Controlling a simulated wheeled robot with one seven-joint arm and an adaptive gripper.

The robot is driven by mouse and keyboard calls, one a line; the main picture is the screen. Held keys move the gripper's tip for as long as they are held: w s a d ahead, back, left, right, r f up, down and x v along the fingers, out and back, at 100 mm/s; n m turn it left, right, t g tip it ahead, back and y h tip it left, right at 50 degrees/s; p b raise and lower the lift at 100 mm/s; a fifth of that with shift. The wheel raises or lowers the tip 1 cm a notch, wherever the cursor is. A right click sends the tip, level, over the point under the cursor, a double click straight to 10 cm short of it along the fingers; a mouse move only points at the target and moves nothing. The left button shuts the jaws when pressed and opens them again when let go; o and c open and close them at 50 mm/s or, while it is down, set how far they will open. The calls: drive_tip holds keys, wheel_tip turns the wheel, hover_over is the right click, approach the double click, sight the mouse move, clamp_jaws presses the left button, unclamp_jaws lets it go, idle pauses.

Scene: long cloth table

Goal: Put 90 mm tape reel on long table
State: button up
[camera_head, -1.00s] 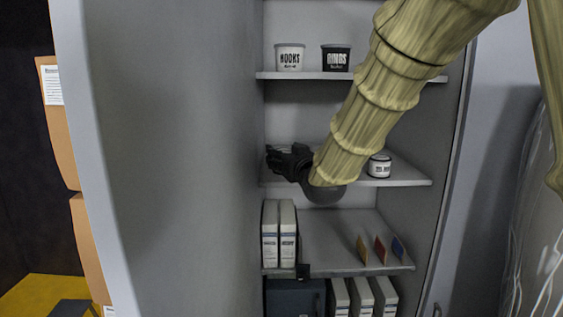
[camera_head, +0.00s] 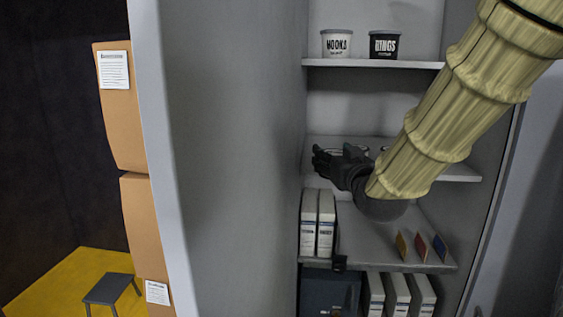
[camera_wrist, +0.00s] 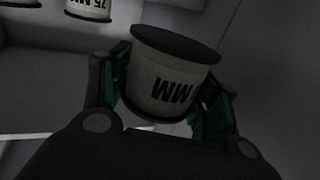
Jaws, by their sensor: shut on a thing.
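My gripper (camera_head: 333,162) is at the middle shelf of an open grey cabinet. In the wrist view my gripper (camera_wrist: 166,85) is shut on a pale tape reel with dark rims (camera_wrist: 170,72), one finger on each side. Its label shows "MM"; its number is not readable. In the head view the held reel cannot be made out behind the gripper. The long table is not in view.
Another reel labelled "75 MM" (camera_wrist: 90,8) shows in the wrist view. The cabinet wall (camera_head: 235,160) stands close left of my gripper. Tubs of hooks (camera_head: 337,43) and rings (camera_head: 384,45) sit above; white binders (camera_head: 309,225) stand below. Cardboard boxes (camera_head: 118,110) and a stool (camera_head: 108,289) are at left.

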wheel_tip(320, 180, down, 14)
drive_tip(key=w+b, duration=0.2)
drive_tip(key=s+f+h+b, duration=0.1)
drive_tip(key=s+f, duration=0.4)
drive_tip(key=f, duration=1.4)
drive_tip(key=s+f+m+h+b, duration=0.1)
drive_tip(key=s+f+b, duration=0.3)
drive_tip(key=f, duration=1.5)
drive_tip(key=shift+s+d+f, duration=0.15)
drive_tip(key=shift+s+f, duration=0.25)
drive_tip(key=shift+s, duration=0.75)
drive_tip(key=shift+s, duration=0.1)
